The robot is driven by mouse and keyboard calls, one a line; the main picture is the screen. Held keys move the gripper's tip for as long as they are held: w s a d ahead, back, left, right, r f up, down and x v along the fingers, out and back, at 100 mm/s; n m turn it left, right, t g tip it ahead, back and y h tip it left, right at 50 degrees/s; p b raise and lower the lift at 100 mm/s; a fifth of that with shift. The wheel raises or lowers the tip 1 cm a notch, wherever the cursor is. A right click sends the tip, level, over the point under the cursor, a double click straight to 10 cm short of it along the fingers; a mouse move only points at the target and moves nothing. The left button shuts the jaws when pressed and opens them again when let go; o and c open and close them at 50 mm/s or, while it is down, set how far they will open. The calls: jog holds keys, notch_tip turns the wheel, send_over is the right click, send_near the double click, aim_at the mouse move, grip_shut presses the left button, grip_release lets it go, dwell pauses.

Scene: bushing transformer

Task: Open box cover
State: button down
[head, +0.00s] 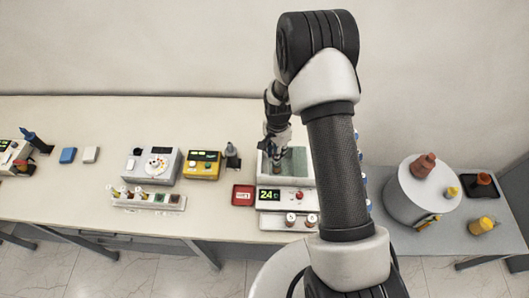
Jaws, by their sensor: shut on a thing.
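The box (272,195) stands near the right end of the long bench, with a green 24 display and a red button on its front. Its greenish, see-through-looking cover (297,162) is at the upper part of the box. My gripper (274,155) points down at the cover's left part and is shut on it. The fingertips are small and dark here, so the exact grip point is hard to see. My arm hides the box's right side, and I cannot tell how far the cover is raised.
A small red tray (243,195) sits just left of the box. A yellow meter (202,165) and a grey dial unit (153,165) stand farther left. A white cylinder (408,203) with brown and yellow bushings stands right of my arm.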

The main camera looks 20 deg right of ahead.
aim_at(298, 160)
jog(key=d, duration=0.2)
jog(key=s+d, duration=0.1)
jog(key=d, duration=0.2)
jog(key=s+d+b, duration=0.1)
jog(key=d, duration=0.2)
jog(key=shift+s, duration=0.25)
jog(key=shift+a, duration=0.1)
jog(key=c, duration=1.4)
grip_release()
notch_tip(298, 160, up, 12)
